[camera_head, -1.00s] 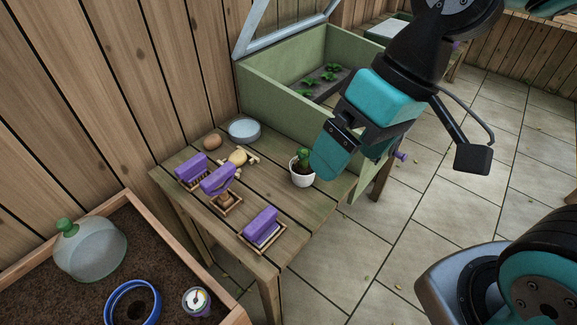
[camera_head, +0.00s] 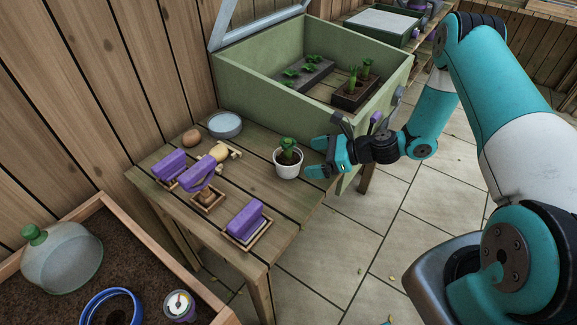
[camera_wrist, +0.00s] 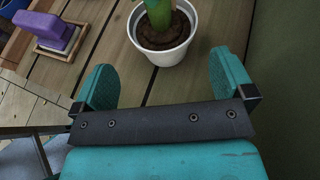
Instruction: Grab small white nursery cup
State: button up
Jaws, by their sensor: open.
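The small white nursery cup (camera_head: 288,168) stands upright on the wooden table, near its right edge. It holds dark soil and a green plant. In the wrist view the cup (camera_wrist: 163,60) is at the top centre, partly cut off, just ahead of the fingers. My gripper (camera_head: 314,158) is open and empty, low beside the cup on its right. In the wrist view my gripper (camera_wrist: 163,82) has its two teal fingers spread wide, with bare table planks between them. The cup lies ahead of the gap and a little above its middle.
A green cold frame (camera_head: 255,92) with seedling trays stands behind the cup. Left of the cup are purple-handled brushes (camera_head: 244,218), a round grey-blue dish (camera_head: 225,124) and a brown egg-shaped object (camera_head: 191,137). A soil bed with a glass cloche (camera_head: 62,262) is at lower left.

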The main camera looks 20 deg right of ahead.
aim_at(291, 159)
jog(key=shift+w+a+f+m, duration=0.2)
jog(key=shift+f+m, duration=0.1)
jog(key=p+x, duration=0.1)
jog(key=x, duration=0.5)
jog(key=shift+w+a+f, duration=0.1)
jog(key=shift+w+a, duration=0.15)
jog(key=shift+w, duration=0.05)
jog(key=c, duration=0.8)
